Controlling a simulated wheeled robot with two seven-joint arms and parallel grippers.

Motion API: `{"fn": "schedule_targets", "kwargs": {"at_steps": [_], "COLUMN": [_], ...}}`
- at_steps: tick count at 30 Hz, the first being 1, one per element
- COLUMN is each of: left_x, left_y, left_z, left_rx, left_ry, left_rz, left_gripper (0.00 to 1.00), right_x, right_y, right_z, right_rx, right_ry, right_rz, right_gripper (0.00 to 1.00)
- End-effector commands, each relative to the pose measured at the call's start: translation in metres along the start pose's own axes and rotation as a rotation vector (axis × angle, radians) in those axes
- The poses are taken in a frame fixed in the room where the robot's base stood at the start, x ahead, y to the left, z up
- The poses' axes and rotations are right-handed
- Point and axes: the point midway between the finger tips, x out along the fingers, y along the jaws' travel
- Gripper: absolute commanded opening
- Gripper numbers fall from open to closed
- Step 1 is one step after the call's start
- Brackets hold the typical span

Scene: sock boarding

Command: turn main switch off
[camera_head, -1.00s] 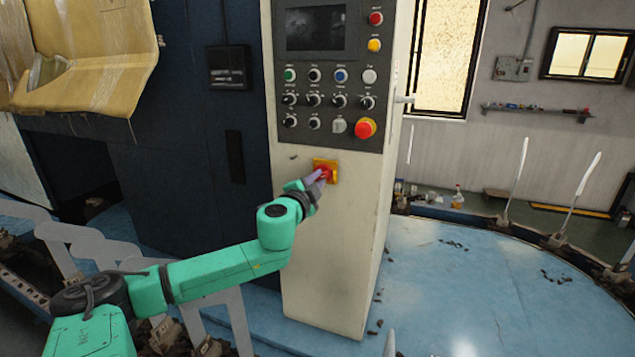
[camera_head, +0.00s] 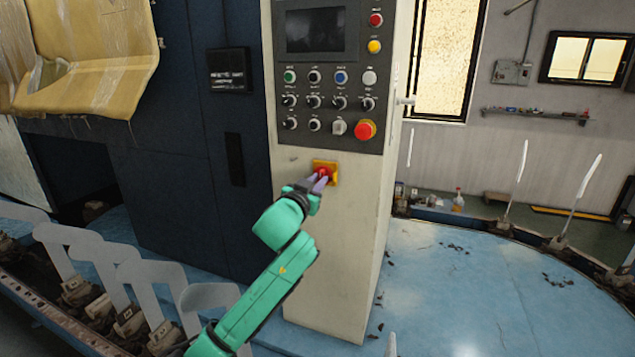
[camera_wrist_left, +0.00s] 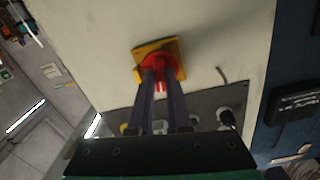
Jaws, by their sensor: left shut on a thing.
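The main switch (camera_head: 323,171) is a red rotary handle on a yellow square plate (camera_head: 334,165), on the front of the cream control cabinet below its button panel. My left gripper (camera_head: 316,183) reaches it from below left and is shut on the red handle. In the left wrist view the two grey fingers (camera_wrist_left: 161,92) stand on either side of the handle's red grip (camera_wrist_left: 160,84). The yellow plate (camera_wrist_left: 146,49) looks tilted there. The fingers hide part of the handle. My right gripper is not in view.
The button panel (camera_head: 327,100) has a screen, several knobs and a red emergency button (camera_head: 365,130). White sock boards (camera_head: 135,285) stand in a row at lower left. Dark blue machine doors (camera_head: 190,140) are left of the cabinet. Open blue floor (camera_head: 450,290) lies right.

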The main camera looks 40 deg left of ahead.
Motion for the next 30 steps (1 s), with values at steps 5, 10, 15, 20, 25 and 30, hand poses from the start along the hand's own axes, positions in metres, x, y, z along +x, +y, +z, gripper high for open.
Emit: {"fn": "schedule_targets", "kwargs": {"at_steps": [5, 10, 15, 20, 25, 30], "left_x": [0.0003, 0.0003, 0.0004, 0.0004, 0.0005, 0.0004], "left_y": [0.0011, 0.0013, 0.0012, 0.0011, 0.0012, 0.0011], "left_z": [0.0021, 0.0029, 0.0033, 0.0035, 0.0037, 0.0034], "left_rx": [-0.105, -0.166, -0.194, -0.200, -0.200, -0.199], "left_ry": [-0.006, -0.007, -0.008, -0.009, -0.009, -0.008], "left_rz": [0.001, 0.001, 0.001, 0.001, 0.001, 0.001], "left_gripper": [0.00, 0.00, 0.00, 0.00, 0.00, 0.46], "right_x": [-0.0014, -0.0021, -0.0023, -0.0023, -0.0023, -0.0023], "right_y": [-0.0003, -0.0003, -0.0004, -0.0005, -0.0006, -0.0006], "right_z": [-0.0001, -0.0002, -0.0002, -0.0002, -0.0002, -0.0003], "right_rx": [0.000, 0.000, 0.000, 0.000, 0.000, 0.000], "right_ry": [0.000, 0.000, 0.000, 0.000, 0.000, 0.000], "right_rz": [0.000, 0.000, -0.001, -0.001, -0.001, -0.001], "right_gripper": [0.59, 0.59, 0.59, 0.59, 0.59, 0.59]}}
